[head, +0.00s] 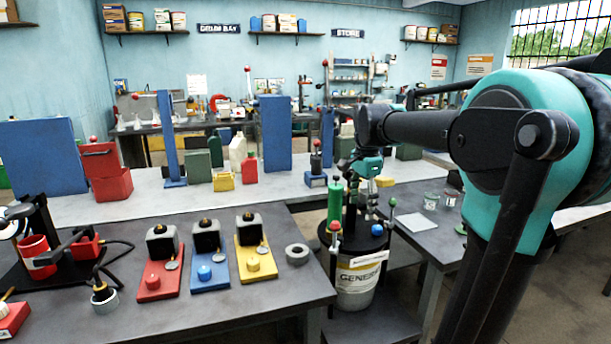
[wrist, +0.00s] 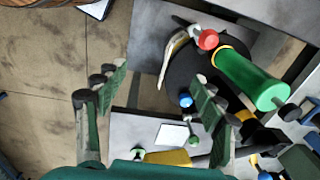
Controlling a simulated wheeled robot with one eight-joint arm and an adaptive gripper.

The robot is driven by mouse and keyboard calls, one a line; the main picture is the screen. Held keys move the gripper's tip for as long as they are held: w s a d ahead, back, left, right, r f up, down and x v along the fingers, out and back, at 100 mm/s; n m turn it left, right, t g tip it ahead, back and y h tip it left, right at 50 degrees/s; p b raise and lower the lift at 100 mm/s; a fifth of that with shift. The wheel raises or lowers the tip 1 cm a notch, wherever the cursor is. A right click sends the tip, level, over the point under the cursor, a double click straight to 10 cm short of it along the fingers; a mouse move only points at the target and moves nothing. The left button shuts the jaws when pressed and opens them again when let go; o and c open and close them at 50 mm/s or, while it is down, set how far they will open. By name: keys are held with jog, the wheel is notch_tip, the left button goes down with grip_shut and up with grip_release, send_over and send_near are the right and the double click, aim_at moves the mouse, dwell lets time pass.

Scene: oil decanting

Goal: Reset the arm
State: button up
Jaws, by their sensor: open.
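My gripper (head: 363,208) hangs below the end of my arm, over the black-lidded drum (head: 358,275), in the head view. In the wrist view its two green-padded fingers are wide apart, and my gripper (wrist: 160,78) holds nothing. The drum's lid carries a green cylinder (head: 335,202), a red knob (head: 335,227) and a blue knob (head: 377,230). In the wrist view the green cylinder (wrist: 245,78), red knob (wrist: 208,39) and blue knob (wrist: 186,100) lie towards the right finger. I cannot tell whether that finger touches anything.
The front bench (head: 215,303) holds red, blue and yellow plates with dark blocks, and a grey ring (head: 297,254). The back bench (head: 285,186) holds blue panels and several cans. A white sheet (head: 411,222) and jars lie on the right bench. Bare floor shows at far left in the wrist view.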

jog(key=s+d+f+n+t, duration=0.1)
jog(key=s+f+n, duration=0.6)
jog(key=s+f, duration=0.3)
jog(key=s+d+f+n+t, duration=0.2)
jog(key=s+f+n, duration=0.5)
jog(key=f, duration=0.7)
jog(key=s, duration=0.2)
jog(key=shift+s+f, duration=0.35)
jog(key=shift+f, duration=0.05)
jog(key=shift+c, duration=0.6)
